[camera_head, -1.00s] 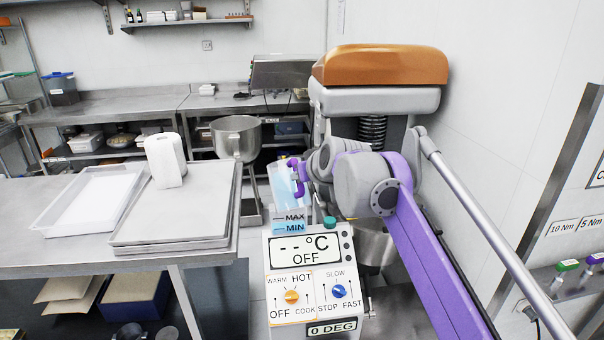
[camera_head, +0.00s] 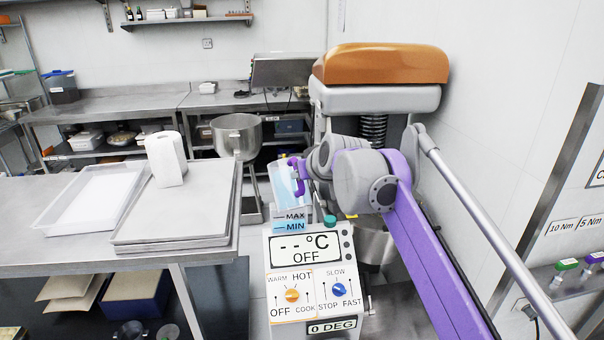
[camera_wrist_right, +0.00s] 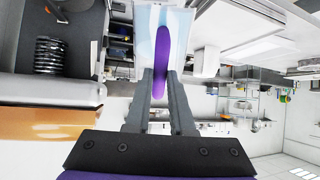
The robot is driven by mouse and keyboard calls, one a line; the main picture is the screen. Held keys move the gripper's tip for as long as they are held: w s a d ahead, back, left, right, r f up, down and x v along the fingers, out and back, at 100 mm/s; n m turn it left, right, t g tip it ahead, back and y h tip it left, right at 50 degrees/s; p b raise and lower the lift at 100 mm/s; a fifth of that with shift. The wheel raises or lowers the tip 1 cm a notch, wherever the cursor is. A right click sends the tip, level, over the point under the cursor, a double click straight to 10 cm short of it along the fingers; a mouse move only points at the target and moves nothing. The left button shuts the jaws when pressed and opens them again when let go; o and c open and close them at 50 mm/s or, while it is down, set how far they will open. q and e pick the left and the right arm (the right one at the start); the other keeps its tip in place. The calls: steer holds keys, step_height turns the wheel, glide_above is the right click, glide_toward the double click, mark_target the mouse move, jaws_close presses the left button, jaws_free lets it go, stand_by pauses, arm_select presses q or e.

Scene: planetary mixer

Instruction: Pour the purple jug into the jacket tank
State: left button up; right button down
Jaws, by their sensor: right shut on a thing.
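The purple jug (camera_head: 285,185) is a clear, bluish container with a purple handle (camera_head: 299,178). My right gripper (camera_wrist_right: 160,84) is shut on that handle, which stands between its fingers in the right wrist view. The jug's pale blue body (camera_wrist_right: 140,30) shows beyond the fingers. In the head view the jug leans and is right above the jacket tank (camera_head: 292,221), whose blue window carries MAX and MIN marks. The tank's opening is hidden by the jug, and I cannot tell whether liquid is flowing. My left gripper is not in view.
The mixer's control panel (camera_head: 313,280), reading OFF and 0 DEG, is below the tank. The orange-topped mixer head (camera_head: 382,65) is behind my right arm. A steel table (camera_head: 30,220) with trays is at left, and a wall is at right.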

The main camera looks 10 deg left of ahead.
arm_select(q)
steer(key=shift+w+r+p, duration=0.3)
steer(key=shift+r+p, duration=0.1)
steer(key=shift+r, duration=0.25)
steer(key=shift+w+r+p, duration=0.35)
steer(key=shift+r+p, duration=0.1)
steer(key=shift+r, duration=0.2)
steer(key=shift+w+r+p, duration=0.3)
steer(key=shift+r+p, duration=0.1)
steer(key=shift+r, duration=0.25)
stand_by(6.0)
